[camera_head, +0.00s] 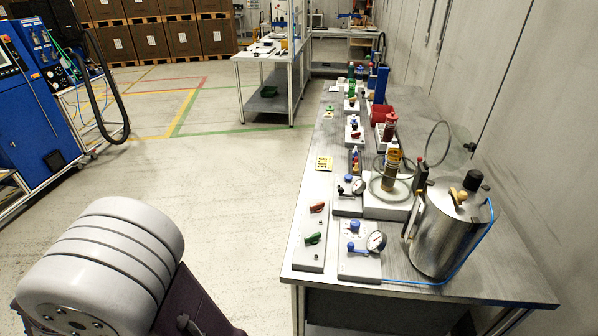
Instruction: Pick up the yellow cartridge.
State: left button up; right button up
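Neither of my grippers is in view.
A steel drum (441,236) with a black knob and blue hose stands front right of the cartridge. Gauge and valve panels (360,262) sit along the bench's (297,258) near left side. A red cartridge (389,127) and red bin (382,113) are behind. The floor (240,185) left is clear.

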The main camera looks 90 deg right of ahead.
aim_at(394, 155)
jog(key=i+l+z, duration=0.2)
jog(key=z, duration=0.25)
jog(key=i+z, duration=0.85)
jog(key=i+j+z, duration=0.1)
jog(key=i+z, duration=0.15)
jog(key=z, duration=0.2)
jog(key=i+j+z, duration=0.25)
jog(key=z, duration=0.2)
jog(key=i+l+z, duration=0.15)
jog(key=i+z, duration=0.8)
jog(key=i+j+z, duration=0.1)
jog(key=i+z, duration=0.35)
jog(key=i+j+z, duration=0.3)
jog(key=z, duration=0.2)
jog(key=i+z, duration=0.8)
jog(key=z, duration=0.2)
